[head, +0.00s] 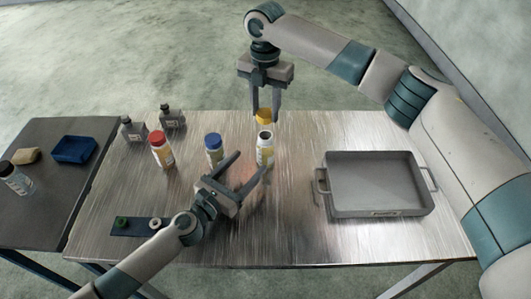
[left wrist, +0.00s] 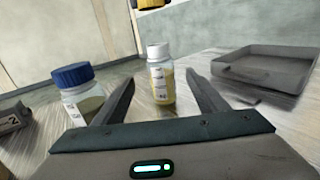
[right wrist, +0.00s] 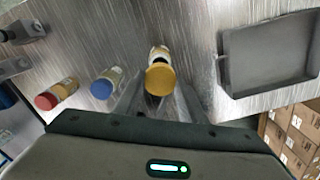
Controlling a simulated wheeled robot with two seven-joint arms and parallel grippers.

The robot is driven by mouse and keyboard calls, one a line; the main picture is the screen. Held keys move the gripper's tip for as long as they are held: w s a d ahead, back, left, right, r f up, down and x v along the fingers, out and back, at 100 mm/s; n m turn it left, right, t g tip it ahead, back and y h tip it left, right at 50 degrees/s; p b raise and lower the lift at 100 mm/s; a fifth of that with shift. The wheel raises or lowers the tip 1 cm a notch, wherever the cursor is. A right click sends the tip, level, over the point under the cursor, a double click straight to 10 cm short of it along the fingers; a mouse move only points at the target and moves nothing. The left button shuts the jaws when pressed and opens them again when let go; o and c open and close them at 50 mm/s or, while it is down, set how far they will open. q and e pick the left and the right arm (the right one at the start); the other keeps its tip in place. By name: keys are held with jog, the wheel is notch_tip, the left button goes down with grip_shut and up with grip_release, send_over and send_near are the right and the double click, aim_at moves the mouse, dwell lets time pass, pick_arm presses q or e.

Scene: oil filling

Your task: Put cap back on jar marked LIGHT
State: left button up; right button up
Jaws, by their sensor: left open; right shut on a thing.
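An uncapped jar (head: 265,152) with a white neck and yellowish contents stands upright on the metal table. It also shows in the left wrist view (left wrist: 161,82); its label is too small to read. My right gripper (head: 264,112) points down above the jar, shut on a yellow cap (head: 264,117). The cap appears above the jar's mouth, apart from it.
A blue-capped jar (head: 214,149) and a red-capped jar (head: 162,150) stand to the left. Two grey bottles (head: 132,130) are behind them. A grey metal tray (head: 378,211) lies at right. A dark strip (head: 138,227) with small caps lies front left. A side table holds a blue bin (head: 74,150).

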pick_arm(q)
jog(key=x, duration=1)
jog(key=shift+w+d, duration=0.15)
jog(key=shift+w, duration=0.1)
jog(key=c, duration=1.6)
pick_arm(e)
send_over(265, 135)
jog(key=shift+f, duration=2.5)
pick_arm(q)
jog(key=shift+f, duration=0.1)
pick_arm(e)
jog(key=shift+f, duration=0.9)
pick_arm(q)
grip_shut()
pick_arm(e)
jog(key=shift+f, duration=0.55)
